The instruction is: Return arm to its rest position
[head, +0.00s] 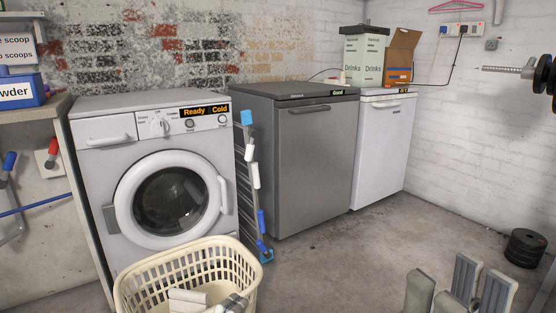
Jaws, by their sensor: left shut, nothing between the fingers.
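Grey finger-like parts stand up from the bottom edge at the lower right of the head view. The left gripper is shut and holds nothing.
A slim rack (252,205) leans between the machine and a grey appliance (315,165). A white appliance (380,150) stands beyond. Black weights (523,248) lie at the right. The middle floor is clear.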

